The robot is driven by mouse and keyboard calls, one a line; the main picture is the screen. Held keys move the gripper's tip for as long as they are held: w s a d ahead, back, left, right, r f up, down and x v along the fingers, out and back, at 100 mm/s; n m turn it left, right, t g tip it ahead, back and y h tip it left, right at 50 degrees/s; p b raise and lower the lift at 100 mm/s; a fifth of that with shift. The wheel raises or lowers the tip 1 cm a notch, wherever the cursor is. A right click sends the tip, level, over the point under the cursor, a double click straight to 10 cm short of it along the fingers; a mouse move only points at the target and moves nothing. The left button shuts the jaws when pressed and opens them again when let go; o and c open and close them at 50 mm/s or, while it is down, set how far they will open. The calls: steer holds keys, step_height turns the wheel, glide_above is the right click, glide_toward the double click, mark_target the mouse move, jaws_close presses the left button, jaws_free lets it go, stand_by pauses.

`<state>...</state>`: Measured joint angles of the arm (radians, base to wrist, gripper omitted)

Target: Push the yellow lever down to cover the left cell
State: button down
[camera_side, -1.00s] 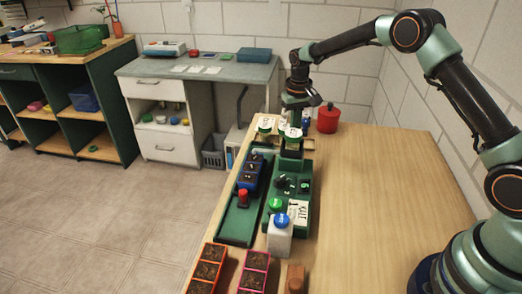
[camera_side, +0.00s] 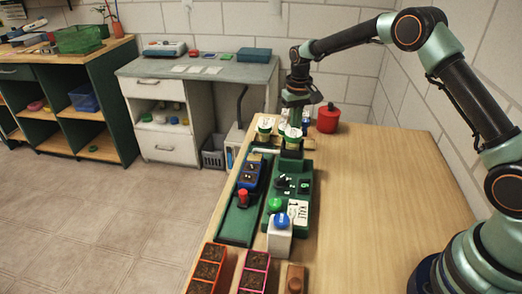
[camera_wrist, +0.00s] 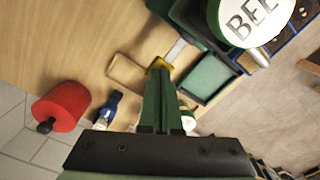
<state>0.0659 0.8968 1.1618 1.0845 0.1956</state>
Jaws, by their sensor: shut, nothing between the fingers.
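My gripper (camera_wrist: 160,72) is shut, with its green fingers together and nothing between them. In the wrist view its fingertips overlap a small yellow piece, the lever's end (camera_wrist: 160,62), at the end of a pale bar (camera_wrist: 176,50). I cannot tell whether they touch. Right of the bar is a dark-rimmed green tray cell (camera_wrist: 211,76); I cannot tell whether it is the left cell. In the side view my gripper (camera_side: 294,118) is low at the rack's far end, and a jar partly hides its fingers. The yellow end cannot be made out there.
A white-lidded jar (camera_wrist: 250,18) stands close by in the wrist view. A red pot (camera_side: 328,118) and a small blue-capped bottle (camera_wrist: 110,106) are behind the rack. The table is clear to the right.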

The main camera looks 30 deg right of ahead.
steer(key=shift+r, duration=2.8)
steer(key=shift+r, duration=0.15)
steer(key=s+a+r+n+t, duration=0.1)
steer(key=s+a+r+t, duration=0.15)
steer(key=s+r, duration=0.95)
steer(key=s+a+n+t, duration=0.1)
steer(key=s+n+t, duration=0.1)
steer(key=s, duration=1)
steer(key=shift+s+t, duration=0.4)
steer(key=shift+t, duration=0.15)
